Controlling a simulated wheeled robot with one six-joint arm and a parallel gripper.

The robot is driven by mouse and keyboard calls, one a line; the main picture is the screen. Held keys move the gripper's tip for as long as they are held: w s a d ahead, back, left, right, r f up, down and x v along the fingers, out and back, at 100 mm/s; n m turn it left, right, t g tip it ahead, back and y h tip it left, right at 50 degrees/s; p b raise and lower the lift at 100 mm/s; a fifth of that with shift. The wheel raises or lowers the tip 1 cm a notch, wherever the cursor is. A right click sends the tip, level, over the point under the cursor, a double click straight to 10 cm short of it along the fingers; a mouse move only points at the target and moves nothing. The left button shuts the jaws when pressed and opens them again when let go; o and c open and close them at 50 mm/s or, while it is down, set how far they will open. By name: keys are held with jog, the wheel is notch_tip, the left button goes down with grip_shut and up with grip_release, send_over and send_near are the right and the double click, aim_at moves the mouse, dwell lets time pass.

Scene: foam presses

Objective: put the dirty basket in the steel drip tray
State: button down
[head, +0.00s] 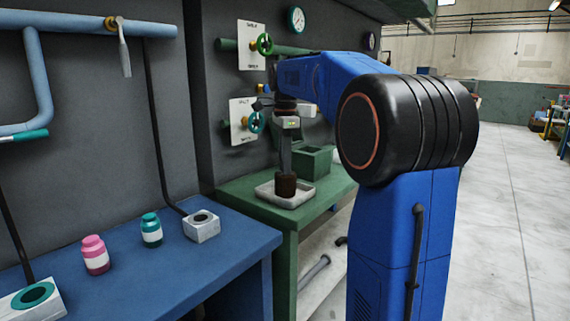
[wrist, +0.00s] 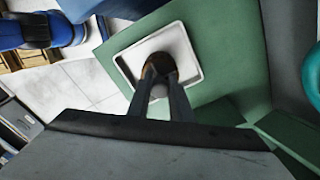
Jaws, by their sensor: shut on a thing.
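My gripper (head: 286,172) points down over the green table and is shut on a dark brown basket (head: 285,187). In the wrist view my gripper's fingers (wrist: 162,75) reach onto the brown basket (wrist: 158,62), which they partly hide. The pale steel drip tray (head: 268,189) lies on the green table. I cannot tell whether the basket touches the tray floor.
The green table (head: 236,187) also bears a green box (head: 312,160) behind the tray. On the blue table (head: 200,262) stand a pink jar (head: 95,255), a teal jar (head: 151,230) and a pale block with a round hole (head: 201,228). Valves with handwheels (head: 264,44) are on the wall behind.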

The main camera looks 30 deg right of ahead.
jog(key=shift+f, duration=0.1)
jog(key=c, duration=1.6)
grip_release()
notch_tip(320, 180, up, 12)
jog(key=shift+r, duration=0.1)
jog(key=shift+s, duration=0.1)
